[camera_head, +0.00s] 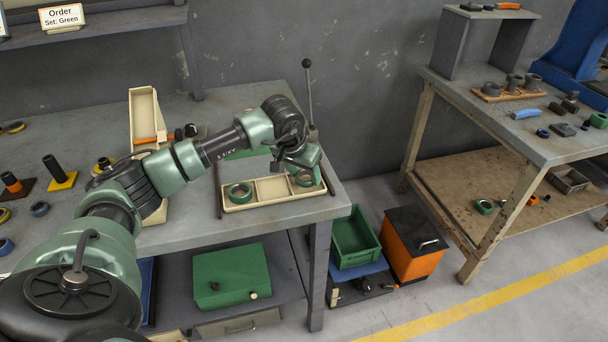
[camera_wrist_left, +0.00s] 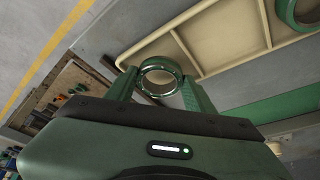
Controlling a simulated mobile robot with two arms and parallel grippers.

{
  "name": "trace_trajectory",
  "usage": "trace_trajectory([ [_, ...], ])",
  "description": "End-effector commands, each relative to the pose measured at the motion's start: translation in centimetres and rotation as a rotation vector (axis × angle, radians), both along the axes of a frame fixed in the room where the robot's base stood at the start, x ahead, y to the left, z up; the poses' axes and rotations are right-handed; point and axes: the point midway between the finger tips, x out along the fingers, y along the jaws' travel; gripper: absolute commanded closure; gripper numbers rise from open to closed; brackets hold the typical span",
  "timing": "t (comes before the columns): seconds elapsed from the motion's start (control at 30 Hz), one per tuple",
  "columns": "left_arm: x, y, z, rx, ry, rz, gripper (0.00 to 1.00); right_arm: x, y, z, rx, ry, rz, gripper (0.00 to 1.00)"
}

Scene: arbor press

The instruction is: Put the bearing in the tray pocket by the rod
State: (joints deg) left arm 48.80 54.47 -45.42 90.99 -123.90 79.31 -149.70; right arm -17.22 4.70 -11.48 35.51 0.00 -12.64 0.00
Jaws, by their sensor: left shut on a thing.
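My left gripper (camera_head: 303,167) is over the right end of the cream tray (camera_head: 272,205). It is shut on a green ring with a shiny metal inner face, the bearing (camera_wrist_left: 160,77), which sits between the fingertips in the left wrist view. In the head view the bearing (camera_head: 306,179) shows below the gripper at the right-end pocket; I cannot tell whether it touches the pocket floor. Another green ring (camera_head: 239,193) lies in the left pocket, and the middle pocket looks empty. A thin rod with a dark ball top (camera_head: 308,90) stands behind the tray. My right gripper is not in view.
A tilted cream bin (camera_head: 146,118) stands left of the tray. Dark and orange stands (camera_head: 60,175) and loose rings are on the bench's left. The bench (camera_head: 205,240) ends just right of the tray. A second bench (camera_head: 500,130) is at the right.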

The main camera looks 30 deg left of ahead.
Motion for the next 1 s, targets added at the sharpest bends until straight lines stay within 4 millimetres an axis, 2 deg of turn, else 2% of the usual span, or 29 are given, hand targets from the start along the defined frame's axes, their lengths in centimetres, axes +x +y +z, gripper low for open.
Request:
trace_trajectory([
  [0.1,0.0,0.0,-1.0,0.0,-0.001,0.001,0.96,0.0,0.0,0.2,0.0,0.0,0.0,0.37],
  [0.43,0.0,0.0,-1.5,0.0,-0.002,0.0,0.96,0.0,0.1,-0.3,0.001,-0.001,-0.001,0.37],
  [0.47,0.0,0.0,-1.4,0.0,-0.001,0.0,0.41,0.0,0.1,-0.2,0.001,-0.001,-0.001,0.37],
  [0.5,0.0,0.0,-1.4,0.0,-0.001,0.0,0.38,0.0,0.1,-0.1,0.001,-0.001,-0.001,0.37],
  [0.77,0.0,0.0,-1.3,0.0,-0.001,0.0,0.38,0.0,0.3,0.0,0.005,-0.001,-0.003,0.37],
  [0.9,-0.2,0.0,-0.4,0.001,-0.004,0.0,0.38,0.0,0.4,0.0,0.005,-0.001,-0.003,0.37],
  [1.0,-0.8,0.0,1.1,0.002,-0.006,-0.001,0.38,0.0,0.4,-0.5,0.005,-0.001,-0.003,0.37],
])
